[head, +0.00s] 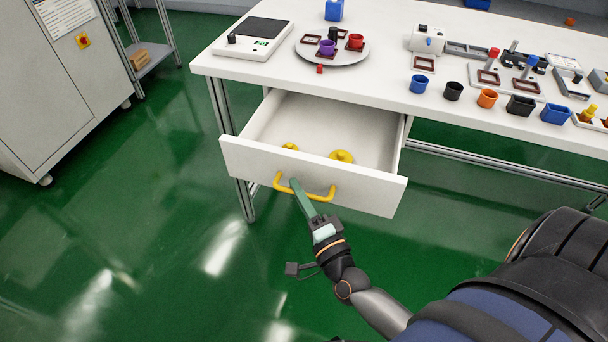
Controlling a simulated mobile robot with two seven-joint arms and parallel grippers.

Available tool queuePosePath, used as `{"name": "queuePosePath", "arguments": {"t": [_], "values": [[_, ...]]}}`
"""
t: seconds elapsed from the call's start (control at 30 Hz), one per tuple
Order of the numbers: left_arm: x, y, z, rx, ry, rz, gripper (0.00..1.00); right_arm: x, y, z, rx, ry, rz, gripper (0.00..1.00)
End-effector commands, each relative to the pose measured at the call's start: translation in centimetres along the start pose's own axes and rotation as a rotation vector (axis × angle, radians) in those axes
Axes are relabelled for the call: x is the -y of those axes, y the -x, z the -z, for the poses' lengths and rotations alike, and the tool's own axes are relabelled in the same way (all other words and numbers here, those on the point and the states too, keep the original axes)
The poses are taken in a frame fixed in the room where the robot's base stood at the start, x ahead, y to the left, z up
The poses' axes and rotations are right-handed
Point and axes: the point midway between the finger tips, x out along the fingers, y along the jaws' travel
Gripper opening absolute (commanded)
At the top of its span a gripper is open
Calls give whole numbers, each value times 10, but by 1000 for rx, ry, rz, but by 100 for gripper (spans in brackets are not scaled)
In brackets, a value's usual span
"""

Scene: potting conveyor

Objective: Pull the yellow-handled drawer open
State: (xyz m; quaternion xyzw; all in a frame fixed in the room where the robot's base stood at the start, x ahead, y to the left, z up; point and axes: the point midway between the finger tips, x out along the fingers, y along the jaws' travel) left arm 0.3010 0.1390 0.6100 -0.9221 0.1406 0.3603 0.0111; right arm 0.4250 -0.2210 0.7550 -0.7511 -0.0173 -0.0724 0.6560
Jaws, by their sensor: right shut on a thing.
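The white drawer (245,159) under the left part of the table stands pulled well out, and its inside shows. A yellow handle (318,197) is fixed to its front. My right gripper (297,188) reaches up from below and is shut on the handle near its left part; the fingers hide a little of the bar. Two yellow things lie in the drawer: a round one (342,156) and a smaller one (290,146) partly hidden by the drawer front. My left gripper is not in view.
The white table (380,75) carries a scale (254,38), a round grey plate (345,56) with small parts, and a row of coloured cups, including a blue one (419,84), near its front edge. A grey cabinet (50,110) stands left. The green floor before the drawer's left side is clear.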

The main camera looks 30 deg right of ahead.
Motion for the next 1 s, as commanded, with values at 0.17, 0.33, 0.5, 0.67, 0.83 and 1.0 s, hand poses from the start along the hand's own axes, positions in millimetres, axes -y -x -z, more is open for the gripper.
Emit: {"name": "queuePosePath", "arguments": {"t": [0.17, 0.33, 0.5, 0.67, 0.83, 1.0], "values": [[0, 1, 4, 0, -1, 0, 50, 4, 14, -13, 0, -1, -2, 0], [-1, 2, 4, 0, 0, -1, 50, 5, 18, -18, -1, 0, 0, 0], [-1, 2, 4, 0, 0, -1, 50, 5, 19, -19, -1, 1, 0, 0], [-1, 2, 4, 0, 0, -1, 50, 5, 19, -19, -1, 1, 0, 0], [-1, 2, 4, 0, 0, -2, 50, 5, 19, -19, -1, 1, 0, 29], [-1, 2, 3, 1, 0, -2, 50, 5, 19, -19, 0, 0, 0, 45]]}}
